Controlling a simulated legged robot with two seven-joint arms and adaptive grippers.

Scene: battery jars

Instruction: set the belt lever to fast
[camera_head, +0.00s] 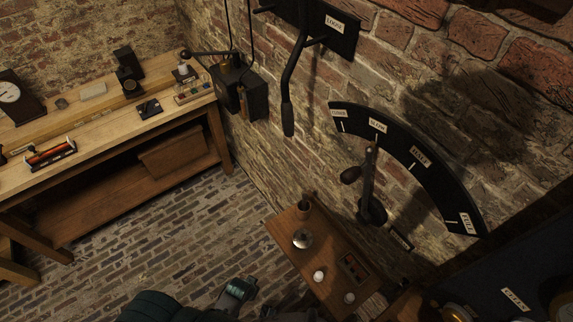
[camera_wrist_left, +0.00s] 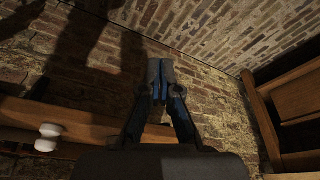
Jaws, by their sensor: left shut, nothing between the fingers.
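A black hanging lever (camera_head: 296,70) with a thick grip at its lower end is on the brick wall at the top. It crosses a dark plate whose right part carries a label reading LOOSE (camera_head: 335,23). The plate's left end is cut off by the picture's top edge, and no FAST label is readable. My left gripper (camera_wrist_left: 160,82) is shut and empty in the left wrist view, in front of brickwork and apart from the lever. In the head view my left arm shows low at the bottom, well below the lever. My right gripper is not in view.
A curved black scale (camera_head: 405,150) with several labels and a second lever (camera_head: 368,185) is on the wall at right. A small wooden shelf (camera_head: 315,250) holding small items stands below it. A workbench (camera_head: 100,120) with several objects is at left; bare brick floor lies between.

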